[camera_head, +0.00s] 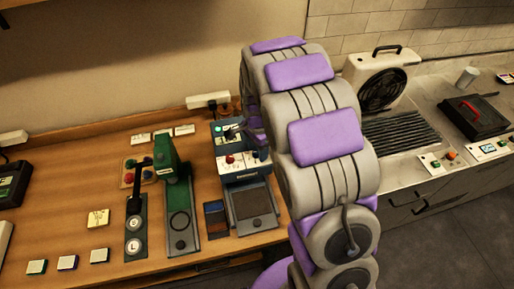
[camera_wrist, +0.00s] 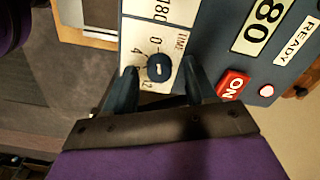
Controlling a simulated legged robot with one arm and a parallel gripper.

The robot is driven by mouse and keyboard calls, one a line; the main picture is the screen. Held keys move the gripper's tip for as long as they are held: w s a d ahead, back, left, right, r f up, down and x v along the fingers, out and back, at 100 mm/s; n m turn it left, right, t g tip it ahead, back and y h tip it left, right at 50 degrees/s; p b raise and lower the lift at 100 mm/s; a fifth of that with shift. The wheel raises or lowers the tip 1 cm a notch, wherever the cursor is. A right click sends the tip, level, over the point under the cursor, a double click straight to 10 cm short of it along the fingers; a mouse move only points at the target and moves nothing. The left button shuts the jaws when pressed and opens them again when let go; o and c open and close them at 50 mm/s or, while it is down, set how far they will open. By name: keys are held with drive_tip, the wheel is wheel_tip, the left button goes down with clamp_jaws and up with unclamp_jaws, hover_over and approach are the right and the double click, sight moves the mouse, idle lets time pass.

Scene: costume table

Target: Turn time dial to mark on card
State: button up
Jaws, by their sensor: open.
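The time dial (camera_wrist: 160,67) is a round dark blue knob on a white TIME plate (camera_wrist: 150,40) in the wrist view.
A red ON button (camera_wrist: 233,84), a round light (camera_wrist: 266,90) and a READY label (camera_wrist: 297,40) sit close right of the gripper. The blue machine (camera_head: 240,177) stands beside a green press (camera_head: 177,195) on the wooden table (camera_head: 60,190). Small cards lie behind.

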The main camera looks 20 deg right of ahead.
drive_tip(key=shift+c, duration=0.2)
drive_tip(key=shift+a, duration=0.25)
drive_tip(key=c, duration=0.6)
clamp_jaws()
